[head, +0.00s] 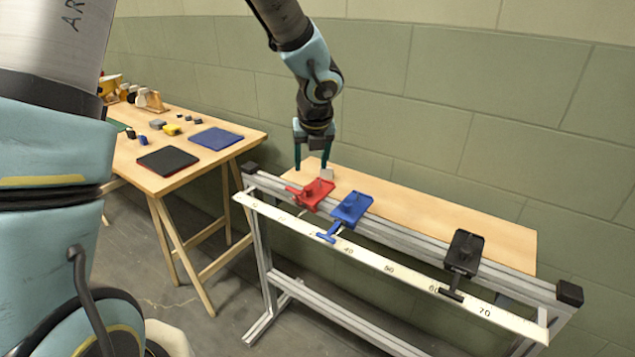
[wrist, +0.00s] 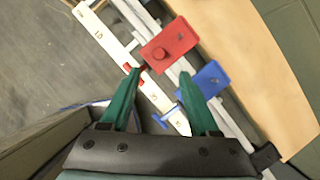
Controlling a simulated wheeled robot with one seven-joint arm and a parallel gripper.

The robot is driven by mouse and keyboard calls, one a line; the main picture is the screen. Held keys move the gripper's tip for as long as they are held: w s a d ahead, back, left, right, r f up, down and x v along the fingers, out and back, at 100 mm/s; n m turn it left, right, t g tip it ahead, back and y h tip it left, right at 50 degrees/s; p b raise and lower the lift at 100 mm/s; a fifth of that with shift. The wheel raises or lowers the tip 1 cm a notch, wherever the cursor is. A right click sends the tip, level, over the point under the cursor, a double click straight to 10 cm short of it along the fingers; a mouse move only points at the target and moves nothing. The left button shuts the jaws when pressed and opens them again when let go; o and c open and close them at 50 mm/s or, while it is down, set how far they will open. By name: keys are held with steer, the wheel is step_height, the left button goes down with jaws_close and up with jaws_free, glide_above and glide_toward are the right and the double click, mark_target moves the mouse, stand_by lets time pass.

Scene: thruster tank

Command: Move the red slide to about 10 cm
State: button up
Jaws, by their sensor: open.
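The red slide (head: 319,190) sits on the grey rail near its left end, with a small knob on top. In the wrist view the red slide (wrist: 170,43) lies just ahead of my fingertips, with a red arm reaching over the scale. My gripper (head: 312,172) is open and empty, above and behind the red slide in the head view. In the wrist view the fingers of my gripper (wrist: 160,73) stand apart, with the scale and rail visible between them. The white scale (head: 410,279) runs along the front; its numbers near the red slide are too small to read.
The blue slide (head: 351,208) sits close to the right of the red one. A black slide (head: 464,252) is farther right. A wooden board (head: 430,211) lies behind the rail, by the wall. A wooden table (head: 190,180) with small items stands to the left.

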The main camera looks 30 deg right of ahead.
mark_target(308, 187)
steer(key=x, duration=0.9)
steer(key=shift+f, duration=0.2)
jaws_close()
stand_by(1.1)
